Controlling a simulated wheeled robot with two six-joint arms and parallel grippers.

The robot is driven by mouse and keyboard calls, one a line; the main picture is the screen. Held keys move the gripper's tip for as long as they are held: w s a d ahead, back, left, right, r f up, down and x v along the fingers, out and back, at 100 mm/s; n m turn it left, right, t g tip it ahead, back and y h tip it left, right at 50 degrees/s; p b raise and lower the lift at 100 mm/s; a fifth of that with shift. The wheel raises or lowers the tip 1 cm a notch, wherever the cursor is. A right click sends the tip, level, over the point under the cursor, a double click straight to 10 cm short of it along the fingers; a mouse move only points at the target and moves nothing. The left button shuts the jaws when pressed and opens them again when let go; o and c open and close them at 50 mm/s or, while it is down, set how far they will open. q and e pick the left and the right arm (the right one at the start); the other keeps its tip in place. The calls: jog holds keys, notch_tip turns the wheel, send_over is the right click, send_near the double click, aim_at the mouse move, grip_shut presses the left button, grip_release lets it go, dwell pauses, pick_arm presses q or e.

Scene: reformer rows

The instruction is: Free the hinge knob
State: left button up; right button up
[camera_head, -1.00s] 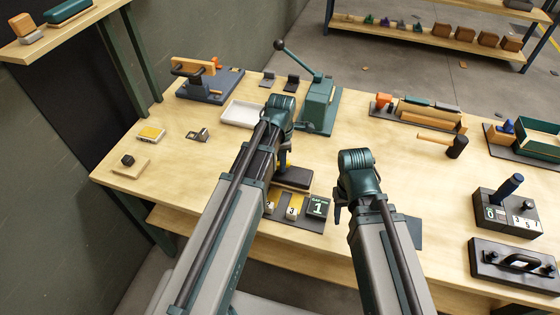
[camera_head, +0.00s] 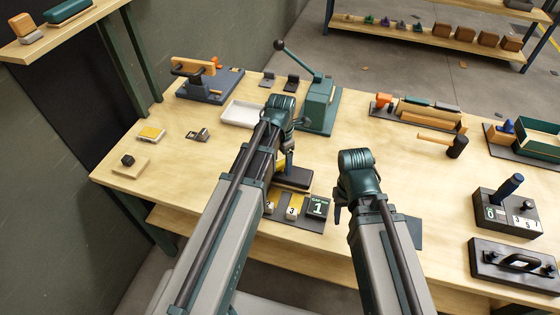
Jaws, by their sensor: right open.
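No part is clearly recognisable as the hinge knob. My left gripper (camera_head: 286,163) points down over a dark block (camera_head: 293,178) near the table's middle; a yellow piece shows by its fingers. My wrist hides most of the jaws, so I cannot tell their opening or any contact. My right gripper (camera_head: 338,213) is open and empty, in front of the table's middle, right of the number tiles (camera_head: 292,211). A green lever press (camera_head: 318,105) with a black ball-ended lever stands behind my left gripper. A blue-based fixture with a wooden bar (camera_head: 210,85) stands at the back left.
A white tray (camera_head: 243,113) lies left of the press.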

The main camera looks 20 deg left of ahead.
pick_arm(q)
notch_tip(320, 180, up, 7)
jog(key=p, duration=0.7)
jog(key=shift+r, duration=0.1)
pick_arm(e)
notch_tip(320, 180, up, 7)
